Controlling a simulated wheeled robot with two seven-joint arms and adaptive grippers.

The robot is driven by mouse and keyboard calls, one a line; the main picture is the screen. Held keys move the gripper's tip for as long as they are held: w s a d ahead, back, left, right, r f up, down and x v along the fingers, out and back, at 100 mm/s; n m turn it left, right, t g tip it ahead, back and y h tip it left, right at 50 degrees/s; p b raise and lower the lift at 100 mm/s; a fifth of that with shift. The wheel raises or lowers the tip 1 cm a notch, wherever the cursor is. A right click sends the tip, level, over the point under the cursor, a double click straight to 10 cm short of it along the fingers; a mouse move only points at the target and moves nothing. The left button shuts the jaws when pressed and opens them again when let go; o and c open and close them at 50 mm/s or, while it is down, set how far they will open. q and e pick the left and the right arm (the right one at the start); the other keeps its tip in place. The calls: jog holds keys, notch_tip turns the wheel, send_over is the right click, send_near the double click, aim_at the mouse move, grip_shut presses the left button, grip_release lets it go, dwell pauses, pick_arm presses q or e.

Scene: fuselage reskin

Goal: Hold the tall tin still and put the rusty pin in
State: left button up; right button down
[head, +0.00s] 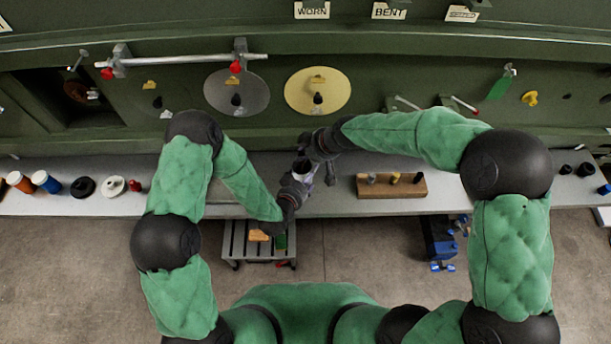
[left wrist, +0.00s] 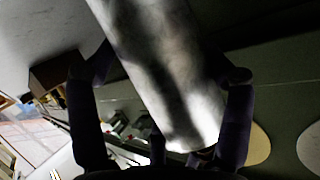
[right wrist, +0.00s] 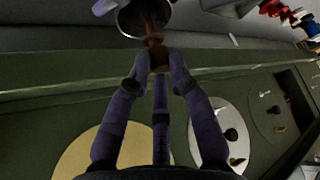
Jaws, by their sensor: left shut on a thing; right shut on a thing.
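The tall tin (left wrist: 165,75) is a grey metal cylinder that fills the middle of the left wrist view. My left gripper (left wrist: 170,85) is shut around it, with fingers on both sides. In the head view the left gripper (head: 298,182) holds the tin above the shelf, close to my right gripper (head: 318,158). In the right wrist view my right gripper (right wrist: 158,65) is shut on the rusty pin (right wrist: 153,42), a brown rod. The pin's far end reaches into the open mouth of the tin (right wrist: 124,20). How deep it sits is hard to tell.
A grey shelf (head: 340,200) runs below the green fuselage wall. A wooden block (head: 405,190) with several small pieces stands right of the grippers. Jars and a black disc (head: 83,187) stand at the left. A low grey cart (head: 240,245) is below the shelf.

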jog(key=shift+f, duration=0.2)
jog(key=c, duration=1)
grip_release()
jog(key=shift+c, duration=0.2)
notch_tip(320, 180, up, 8)
dwell(0.6)
pick_arm(q)
jog(key=o, duration=1.1)
